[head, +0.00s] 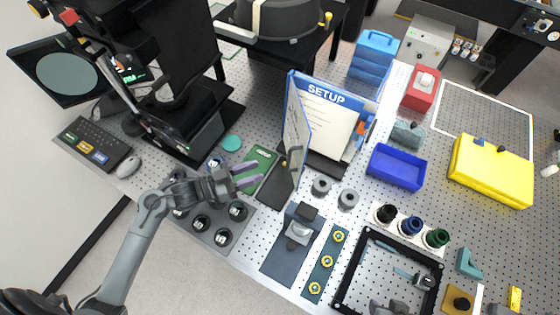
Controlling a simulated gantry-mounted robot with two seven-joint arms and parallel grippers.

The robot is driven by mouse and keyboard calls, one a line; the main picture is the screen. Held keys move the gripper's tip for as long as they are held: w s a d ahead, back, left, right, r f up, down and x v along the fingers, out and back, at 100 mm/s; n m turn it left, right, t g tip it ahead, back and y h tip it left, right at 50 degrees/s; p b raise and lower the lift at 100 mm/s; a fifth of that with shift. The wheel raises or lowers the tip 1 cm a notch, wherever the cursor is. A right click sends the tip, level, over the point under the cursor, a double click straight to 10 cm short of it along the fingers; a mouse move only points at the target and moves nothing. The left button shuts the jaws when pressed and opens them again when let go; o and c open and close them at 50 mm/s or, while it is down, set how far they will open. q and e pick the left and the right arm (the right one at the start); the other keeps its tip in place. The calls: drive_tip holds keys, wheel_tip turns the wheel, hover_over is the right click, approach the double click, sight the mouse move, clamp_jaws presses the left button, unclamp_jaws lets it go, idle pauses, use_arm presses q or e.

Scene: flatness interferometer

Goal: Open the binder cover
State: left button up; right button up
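The blue binder (350,98) stands upright near the middle of the bench. A white sheet headed SETUP (327,122) faces out from it. Its cover (296,135) stands ajar on the left, swung out toward the front and seen nearly edge-on. My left gripper (257,174) is just left of the cover's lower part, fingers apart and pointing right at it. Nothing shows between the fingers, and a gap to the cover seems to remain. I cannot make out my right gripper.
A green board (262,158) lies behind the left gripper. Dark round parts (201,222) sit below it. A black frame (345,285) lies in front.

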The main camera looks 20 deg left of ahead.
use_arm(q)
drive_tip(key=p+x, duration=0.1)
drive_tip(key=x, duration=0.8)
drive_tip(key=shift+d, duration=0.1)
clamp_jaws()
